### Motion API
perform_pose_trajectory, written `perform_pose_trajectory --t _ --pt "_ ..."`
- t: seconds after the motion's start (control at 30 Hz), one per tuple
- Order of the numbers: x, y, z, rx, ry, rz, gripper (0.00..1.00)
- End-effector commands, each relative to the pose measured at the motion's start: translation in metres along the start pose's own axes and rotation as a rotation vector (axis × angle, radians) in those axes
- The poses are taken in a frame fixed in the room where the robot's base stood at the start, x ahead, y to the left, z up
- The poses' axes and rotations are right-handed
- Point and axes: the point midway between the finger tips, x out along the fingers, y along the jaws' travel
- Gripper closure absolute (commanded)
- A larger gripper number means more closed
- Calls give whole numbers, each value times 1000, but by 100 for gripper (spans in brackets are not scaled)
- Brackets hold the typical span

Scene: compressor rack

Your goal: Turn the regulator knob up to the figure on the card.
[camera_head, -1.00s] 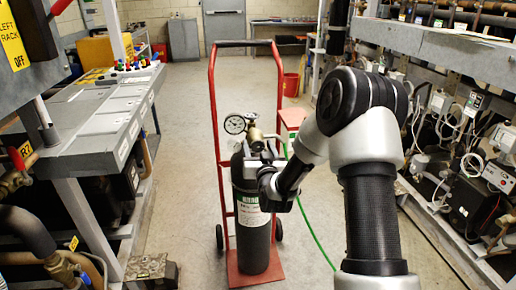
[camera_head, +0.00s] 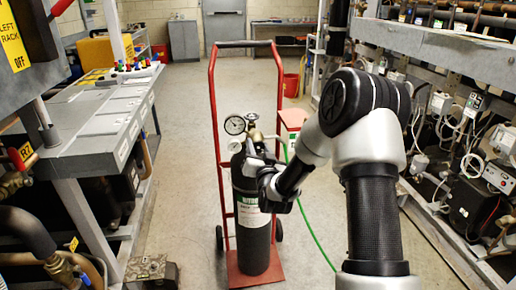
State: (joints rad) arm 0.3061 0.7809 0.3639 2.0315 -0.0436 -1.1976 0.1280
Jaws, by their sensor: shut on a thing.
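My gripper (camera_head: 245,158) is at the front of the regulator, just below the brass body, and shut on the regulator knob. My wrist and fingers hide most of the knob, so its setting cannot be seen. I cannot make out the card with the figure.
A green hose (camera_head: 312,232) runs from the regulator down to the floor at the right. A grey bench (camera_head: 98,122) stands at the left, and the compressor rack (camera_head: 450,48) lines the right. The concrete floor (camera_head: 190,180) between them is mostly clear.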

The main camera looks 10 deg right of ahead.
Motion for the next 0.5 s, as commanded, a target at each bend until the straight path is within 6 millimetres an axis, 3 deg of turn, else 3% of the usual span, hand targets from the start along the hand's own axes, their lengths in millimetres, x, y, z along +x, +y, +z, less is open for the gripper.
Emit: perform_pose_trajectory --t 0.1,0.13,0.2,0.5 --pt "0 0 0 -1 0 0 86" --pt "0 0 0 -2 0 0 58" --pt "0 0 0 -2 0 0 46" --pt "-1 0 0 -3 0 0 45"
